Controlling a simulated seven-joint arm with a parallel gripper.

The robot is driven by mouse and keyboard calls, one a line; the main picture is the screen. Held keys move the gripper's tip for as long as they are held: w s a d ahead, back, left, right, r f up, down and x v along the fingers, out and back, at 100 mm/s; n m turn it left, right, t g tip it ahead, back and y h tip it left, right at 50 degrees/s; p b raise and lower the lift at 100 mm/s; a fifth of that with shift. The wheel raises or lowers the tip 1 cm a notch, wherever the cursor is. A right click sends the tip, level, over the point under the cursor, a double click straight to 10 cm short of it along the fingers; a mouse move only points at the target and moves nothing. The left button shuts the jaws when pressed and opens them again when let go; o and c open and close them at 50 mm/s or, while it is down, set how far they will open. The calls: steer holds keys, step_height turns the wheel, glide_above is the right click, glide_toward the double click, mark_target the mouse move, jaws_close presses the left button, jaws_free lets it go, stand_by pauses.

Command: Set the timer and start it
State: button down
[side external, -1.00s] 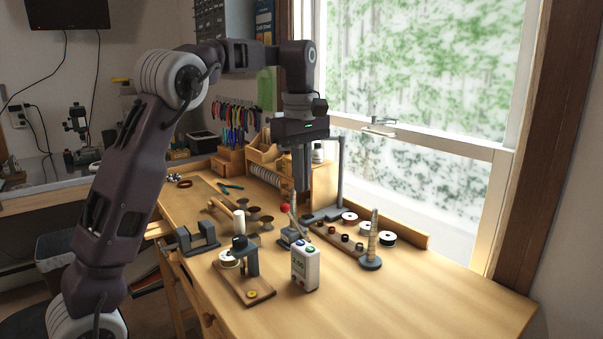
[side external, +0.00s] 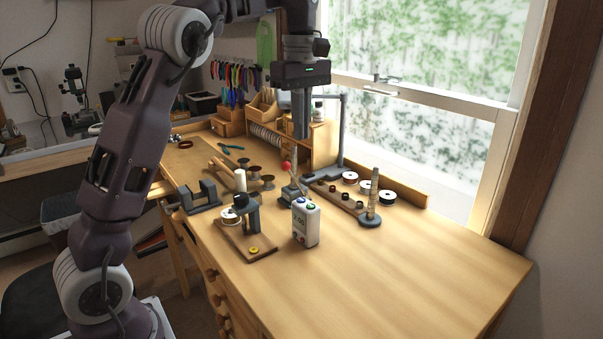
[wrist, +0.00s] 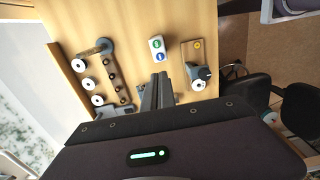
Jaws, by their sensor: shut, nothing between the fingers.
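The timer (side external: 306,227) is a small white upright box on the bench, with a display on its front and a blue and a green button on top. The display digits are too small to read surely. In the wrist view the timer (wrist: 157,50) shows from above, its green and blue buttons facing up, just beyond my fingertips. My gripper (side external: 300,136) points down, shut and empty, above and behind the timer, clear of it. Its closed fingers also show in the wrist view (wrist: 159,78).
A stand with a white spool (side external: 230,215) is left of the timer. A red-knobbed lever device (side external: 291,188) stands close behind it. The bench's front right (side external: 420,275) is clear.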

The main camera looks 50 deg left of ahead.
mark_target(301, 199)
step_height(301, 199, down, 14)
stand_by(0.5)
steer(key=shift+f, duration=0.3)
steer(key=shift+s+f, duration=0.2)
steer(key=shift+f, duration=0.45)
steer(key=shift+w+r, duration=0.15)
steer(key=shift+r, duration=0.25)
step_height(301, 199, up, 14)
steer(key=shift+r, duration=0.25)
steer(key=shift+w, duration=0.1)
